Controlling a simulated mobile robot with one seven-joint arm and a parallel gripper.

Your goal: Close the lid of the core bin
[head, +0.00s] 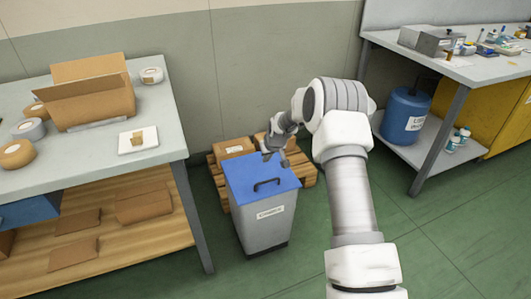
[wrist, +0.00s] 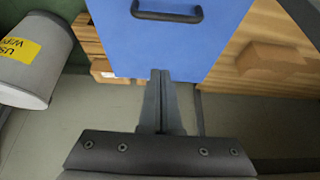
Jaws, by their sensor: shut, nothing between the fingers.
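The core bin (head: 265,229) is a grey box with a white label, standing on the green floor. Its blue lid (head: 255,180) lies over the top, with no gap showing along the front edge. My gripper (head: 268,156) is at the lid's back edge, small and partly hidden by my own arm. In the wrist view the gripper's fingers (wrist: 160,73) are together and empty, their tips at the edge of the blue lid (wrist: 190,45). I cannot tell whether they touch it.
A wooden pallet (head: 306,177) with cardboard boxes (head: 234,147) stands behind the bin. A workbench (head: 180,140) is close on the left, another (head: 453,67) at the back right with a blue drum (head: 405,112) below. A grey container with a yellow label (wrist: 33,60) shows in the wrist view.

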